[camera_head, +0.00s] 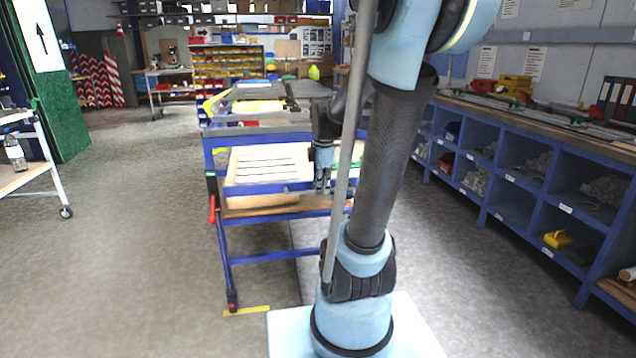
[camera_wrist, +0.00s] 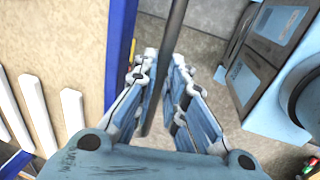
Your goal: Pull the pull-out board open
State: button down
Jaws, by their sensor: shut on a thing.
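The pull-out board (camera_head: 250,176) is a light wooden panel with several pale strips, low in the blue workbench (camera_head: 222,250). In the wrist view the board (camera_wrist: 62,40) fills the left side, with a blue edge (camera_wrist: 121,55) facing my gripper. My gripper (camera_head: 322,186) is at the board's front, near its right end in the head view. In the wrist view my gripper (camera_wrist: 163,66) has its fingers on both sides of a dark grey bar (camera_wrist: 176,25), which runs roughly along the blue edge.
A white-framed trolley (camera_head: 48,178) stands at the left by a green panel (camera_head: 62,120). The grey floor (camera_head: 150,250) left of the workbench is clear.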

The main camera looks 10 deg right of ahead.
jog(key=shift+s, duration=0.65)
jog(key=c, duration=1.7)
grip_release()
jog(key=shift+o, duration=0.2)
jog(key=shift+r, duration=0.2)
notch_tip(320, 180, up, 11)
jog(key=s, duration=0.2)
jog(key=shift+r, duration=0.2)
jog(key=shift+s, duration=0.15)
